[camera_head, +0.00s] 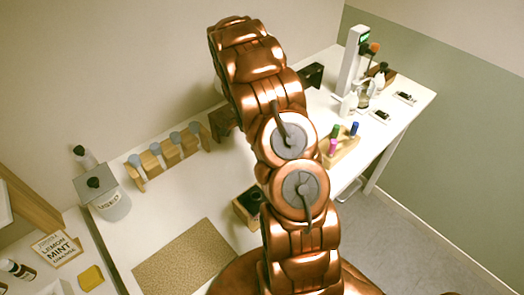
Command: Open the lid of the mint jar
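A pale jar (112,208) with a flat grey lid (97,182) and a black knob stands at the left of the white table. The lid sits on it. Its label is too small and turned to read, so I cannot tell whether it is the mint jar. A small open wooden box (241,211) holds something with a dark top (253,195), partly hidden by my arm. My copper arm rises through the middle of the picture and bends at the top. My gripper is not visible; the arm hides whatever is behind it.
A wooden rack (152,164) holds several grey-capped bottles near the wall. A tan mat (187,258) lies in front. A sign (57,249) reads "lemon mint orange". A marker holder (345,148) and a white stand (352,60) are at the right.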

